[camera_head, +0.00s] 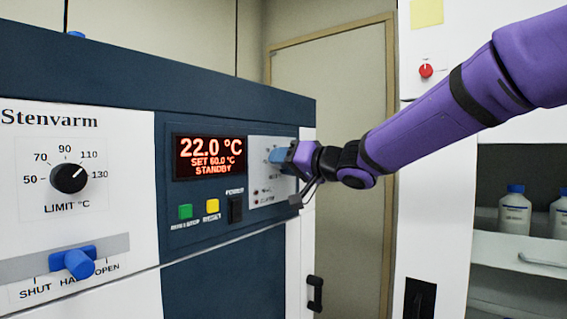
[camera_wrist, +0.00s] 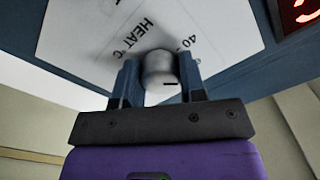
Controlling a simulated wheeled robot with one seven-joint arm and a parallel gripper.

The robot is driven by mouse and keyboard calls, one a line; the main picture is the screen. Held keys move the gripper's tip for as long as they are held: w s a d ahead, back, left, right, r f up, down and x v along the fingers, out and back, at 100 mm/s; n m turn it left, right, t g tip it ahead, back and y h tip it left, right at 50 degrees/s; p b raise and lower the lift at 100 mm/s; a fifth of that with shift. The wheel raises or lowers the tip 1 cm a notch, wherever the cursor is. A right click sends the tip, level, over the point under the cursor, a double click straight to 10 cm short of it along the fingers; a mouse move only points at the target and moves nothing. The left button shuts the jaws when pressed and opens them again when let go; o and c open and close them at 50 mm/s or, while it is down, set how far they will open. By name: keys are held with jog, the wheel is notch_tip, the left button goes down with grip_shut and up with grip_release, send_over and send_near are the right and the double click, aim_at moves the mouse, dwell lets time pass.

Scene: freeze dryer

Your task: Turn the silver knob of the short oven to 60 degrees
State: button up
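The short oven (camera_head: 225,260) has a dark blue front panel with a red display (camera_head: 209,157) reading 22.0 °C, SET 60.0 °C and STANDBY. In the wrist view the silver knob (camera_wrist: 159,70) sits on a pale plate (camera_wrist: 95,35) marked HEAT °C, with a 40 visible beside it. My gripper (camera_wrist: 159,80) has one finger on each side of the knob and looks shut on it, with little or no gap. In the head view my gripper (camera_head: 280,158) covers the knob and most of its scale.
Left of the display are a black LIMIT knob (camera_head: 68,178) and a blue lever (camera_head: 78,262). Green (camera_head: 185,211) and yellow (camera_head: 212,206) buttons and a black switch (camera_head: 235,209) lie below it. White bottles (camera_head: 514,212) stand on a shelf at the right.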

jog(key=o, duration=0.4)
jog(key=shift+d, duration=0.1)
jog(key=v, duration=1)
jog(key=shift+s+d, duration=0.25)
